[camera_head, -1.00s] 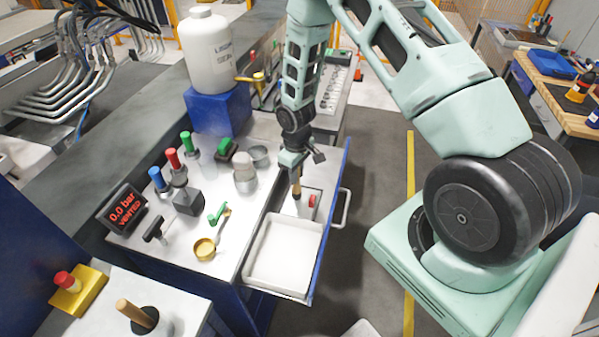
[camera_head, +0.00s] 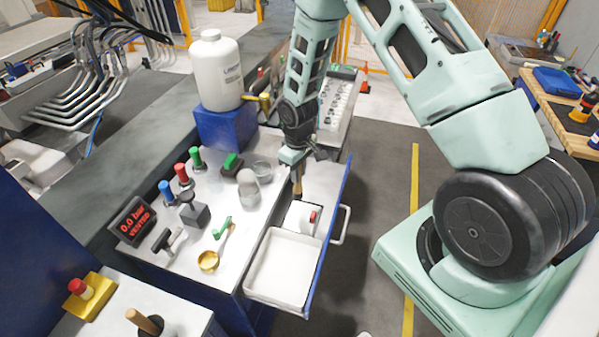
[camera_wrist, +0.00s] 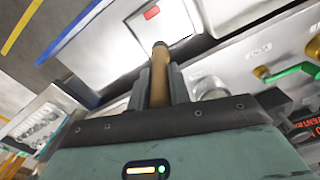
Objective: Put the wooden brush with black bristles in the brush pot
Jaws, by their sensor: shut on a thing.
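My gripper (camera_head: 297,168) is shut on a wooden handle, seemingly the brush (camera_head: 297,186), and holds it pointing down over the open drawer. In the wrist view the brown brush handle (camera_wrist: 160,80) sits between the two fingers, with a dark far end; I cannot make out bristles. No brush pot is certain. A small grey cup (camera_head: 262,168) stands on the bench left of my gripper. Another wooden handle (camera_head: 144,321) slants out of a black round piece at the lower left; I cannot tell whether that is a pot.
The open drawer holds an empty white tray (camera_head: 283,270) and a white piece with a red part (camera_head: 312,217). A white jug (camera_head: 216,70) stands behind.

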